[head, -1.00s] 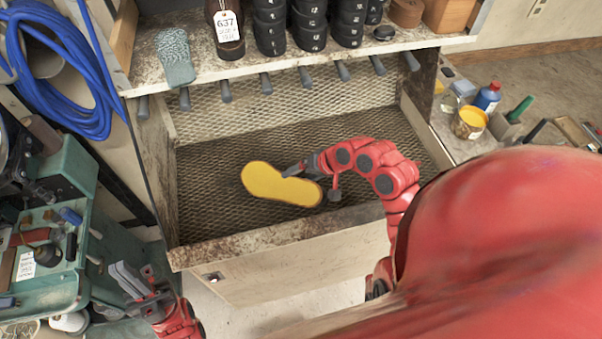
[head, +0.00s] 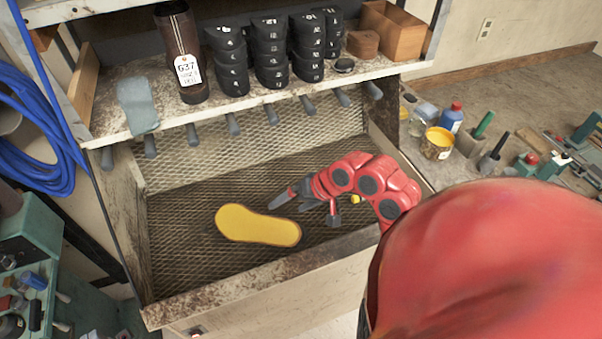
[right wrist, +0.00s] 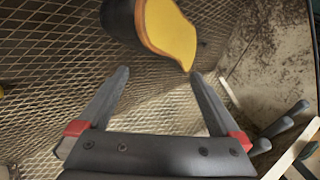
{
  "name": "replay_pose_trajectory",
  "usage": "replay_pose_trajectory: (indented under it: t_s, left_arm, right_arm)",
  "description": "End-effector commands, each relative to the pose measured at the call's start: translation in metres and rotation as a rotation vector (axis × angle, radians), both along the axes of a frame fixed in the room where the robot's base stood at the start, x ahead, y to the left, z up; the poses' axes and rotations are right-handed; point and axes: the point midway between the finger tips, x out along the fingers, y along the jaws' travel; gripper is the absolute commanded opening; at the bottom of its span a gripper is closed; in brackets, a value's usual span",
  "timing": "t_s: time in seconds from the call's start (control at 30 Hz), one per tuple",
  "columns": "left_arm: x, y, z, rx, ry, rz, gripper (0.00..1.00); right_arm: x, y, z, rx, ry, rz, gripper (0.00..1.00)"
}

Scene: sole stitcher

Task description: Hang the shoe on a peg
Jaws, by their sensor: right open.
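The shoe lies in the mesh-lined bin, its yellow sole (head: 258,226) facing up in the head view. In the right wrist view the shoe (right wrist: 168,28) shows at the top, just beyond the fingertips, with the yellow sole and a dark upper. My right gripper (head: 292,204) is open and empty, just right of the shoe; its two fingers (right wrist: 160,76) show spread apart in the right wrist view. Several grey pegs (head: 232,124) stick out in a row below the shelf, all bare. My left gripper is not in view.
The shelf (head: 165,103) above the pegs holds a tagged brown boot (head: 188,55), stacked black pieces (head: 270,52), a grey cloth (head: 138,104) and a wooden box (head: 395,28). The bin's front board (head: 250,275) is a raised edge. A bench with a yellow pot (head: 437,143) stands right.

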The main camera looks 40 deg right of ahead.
Motion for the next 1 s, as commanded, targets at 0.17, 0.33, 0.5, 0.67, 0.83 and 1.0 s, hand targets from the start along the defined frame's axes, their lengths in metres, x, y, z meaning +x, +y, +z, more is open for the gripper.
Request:
replay_pose_trajectory:
  t_s: [0.17,0.33,0.5,0.67,0.83,1.0]
  left_arm:
    - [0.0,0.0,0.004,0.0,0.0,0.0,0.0]
    - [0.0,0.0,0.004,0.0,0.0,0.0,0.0]
    - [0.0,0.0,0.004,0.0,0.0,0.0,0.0]
    - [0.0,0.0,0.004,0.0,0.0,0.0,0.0]
    - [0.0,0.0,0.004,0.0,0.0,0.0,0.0]
    - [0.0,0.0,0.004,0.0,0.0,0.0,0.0]
  right_arm:
    - [-0.013,-0.013,0.026,-0.005,-0.003,-0.001,1.0]
    - [-0.021,-0.017,0.036,-0.001,0.0,0.0,1.0]
    - [-0.022,-0.017,0.038,0.001,0.001,0.001,1.0]
    - [-0.022,-0.017,0.038,0.001,0.001,0.001,1.0]
    - [-0.022,-0.017,0.038,0.001,0.0,0.001,1.0]
    - [-0.022,-0.017,0.038,0.001,0.0,0.001,1.0]
